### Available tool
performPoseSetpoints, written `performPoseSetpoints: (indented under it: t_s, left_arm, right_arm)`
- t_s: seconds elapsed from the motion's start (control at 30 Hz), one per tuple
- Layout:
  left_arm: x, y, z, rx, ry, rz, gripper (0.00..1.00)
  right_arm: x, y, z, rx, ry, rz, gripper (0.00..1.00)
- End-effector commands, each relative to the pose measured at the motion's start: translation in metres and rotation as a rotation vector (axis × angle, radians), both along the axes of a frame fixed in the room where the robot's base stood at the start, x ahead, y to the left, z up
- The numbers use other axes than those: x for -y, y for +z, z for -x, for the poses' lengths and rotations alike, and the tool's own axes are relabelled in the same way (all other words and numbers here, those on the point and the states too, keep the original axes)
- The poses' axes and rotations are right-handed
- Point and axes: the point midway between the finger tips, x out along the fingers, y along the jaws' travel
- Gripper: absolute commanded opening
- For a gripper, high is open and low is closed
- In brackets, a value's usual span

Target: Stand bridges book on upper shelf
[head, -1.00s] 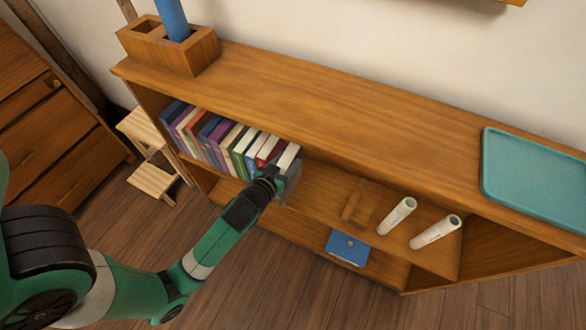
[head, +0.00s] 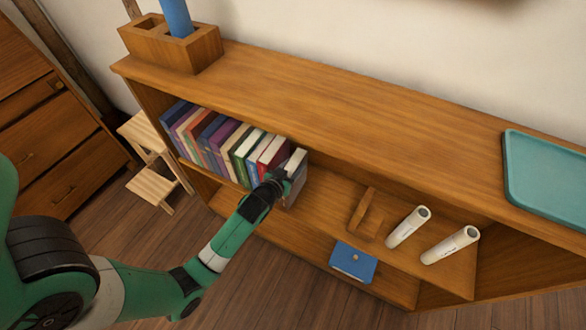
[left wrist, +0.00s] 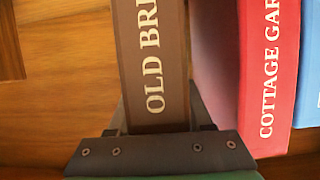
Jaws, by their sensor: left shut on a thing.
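The bridges book (left wrist: 152,60) has a brown spine with "OLD BRI" readable in the left wrist view. In the head view it (head: 298,182) stands roughly upright at the right end of the book row on the upper shelf (head: 335,190). My left gripper (head: 279,183) is shut on its spine side, with a finger on each side in the left wrist view (left wrist: 157,118). A red book lettered "COTTAGE GAR" (left wrist: 266,80) stands beside it, with a narrow gap between. Whether the bridges book's bottom touches the shelf is hidden. My right gripper is not in view.
Several books (head: 215,140) fill the shelf's left part. A wooden bookend-like piece (head: 363,212) and two white rolls (head: 408,228) sit to the right, with bare shelf before them. A blue box (head: 352,262) is lower. A teal tray (head: 550,180) lies on top.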

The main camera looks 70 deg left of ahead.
Motion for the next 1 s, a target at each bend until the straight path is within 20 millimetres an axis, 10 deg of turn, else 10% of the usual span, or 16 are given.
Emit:
performPoseSetpoints:
  t_s: [0.17, 0.2, 0.33, 0.67, 1.0]
  left_arm:
    - [0.0, -0.001, -0.001, 0.004, -0.001, -0.003, 0.0]
    - [0.0, -0.002, 0.0, -0.001, 0.0, 0.001, 0.57]
    - [0.0, -0.002, 0.0, 0.0, 0.0, 0.0, 0.8]
    - [0.0, 0.003, 0.0, 0.0, 0.0, 0.0, 0.8]
    - [0.04, 0.03, 0.049, -0.003, -0.002, 0.001, 0.8]
  right_arm:
    - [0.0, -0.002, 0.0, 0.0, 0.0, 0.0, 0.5]
    - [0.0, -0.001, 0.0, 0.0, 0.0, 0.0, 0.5]
    - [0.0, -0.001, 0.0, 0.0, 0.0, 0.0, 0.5]
    - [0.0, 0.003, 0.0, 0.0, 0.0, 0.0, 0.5]
    - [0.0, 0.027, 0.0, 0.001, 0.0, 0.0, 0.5]
